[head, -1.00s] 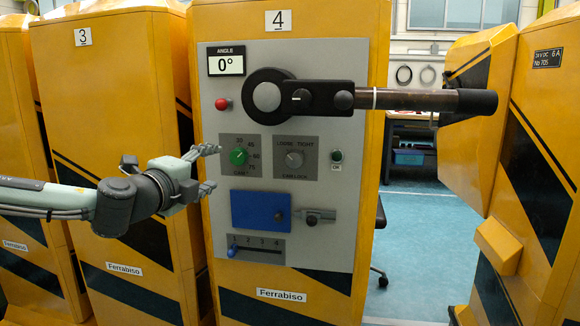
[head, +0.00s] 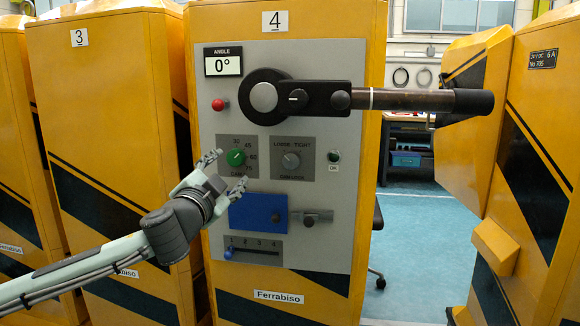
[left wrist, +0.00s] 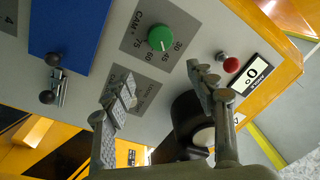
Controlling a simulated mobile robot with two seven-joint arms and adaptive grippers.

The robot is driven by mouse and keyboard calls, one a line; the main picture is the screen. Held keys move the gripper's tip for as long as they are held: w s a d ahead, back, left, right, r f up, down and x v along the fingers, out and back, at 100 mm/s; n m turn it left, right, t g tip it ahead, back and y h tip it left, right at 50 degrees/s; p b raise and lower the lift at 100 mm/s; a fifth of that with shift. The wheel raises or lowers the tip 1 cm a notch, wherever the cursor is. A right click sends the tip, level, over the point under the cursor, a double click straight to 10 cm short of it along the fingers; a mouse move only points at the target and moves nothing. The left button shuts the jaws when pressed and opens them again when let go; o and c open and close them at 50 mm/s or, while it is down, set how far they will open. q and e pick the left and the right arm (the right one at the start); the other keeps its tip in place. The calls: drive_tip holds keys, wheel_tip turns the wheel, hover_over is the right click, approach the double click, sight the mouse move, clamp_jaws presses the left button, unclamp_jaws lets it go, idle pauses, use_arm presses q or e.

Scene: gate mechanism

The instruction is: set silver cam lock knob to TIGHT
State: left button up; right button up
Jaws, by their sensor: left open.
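The silver cam lock knob (head: 291,161) sits on a grey plate marked LOOSE and TIGHT, right of the green CAM knob (head: 236,157). Its pointer is too small to read surely; it seems to lean up and left, on the LOOSE side. My left gripper (head: 226,171) is open and empty, in front of the panel just below the green knob, left of and apart from the silver knob. In the left wrist view the open fingers (left wrist: 158,72) frame the cam lock plate; a finger seems to hide the silver knob there. My right gripper is not in view.
A dark lever arm (head: 400,99) juts right across the panel top. A blue block (head: 258,212), a small latch (head: 311,217) and a slider (head: 229,253) sit below.

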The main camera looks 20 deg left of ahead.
sight(291, 163)
use_arm(q)
drive_tip(key=w+d+n+g, duration=0.1)
drive_tip(key=w+d+n, duration=0.3)
drive_tip(key=d+n, duration=0.85)
drive_tip(key=x, duration=0.5)
drive_tip(key=a+x, duration=0.1)
drive_tip(key=x, duration=0.2)
drive_tip(key=shift+s+f+p, duration=0.15)
drive_tip(key=shift+f+p, duration=0.1)
drive_tip(key=shift+p, duration=0.05)
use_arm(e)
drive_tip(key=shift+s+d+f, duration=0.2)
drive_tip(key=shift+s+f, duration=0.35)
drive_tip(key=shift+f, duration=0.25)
use_arm(q)
drive_tip(key=c, duration=1.2)
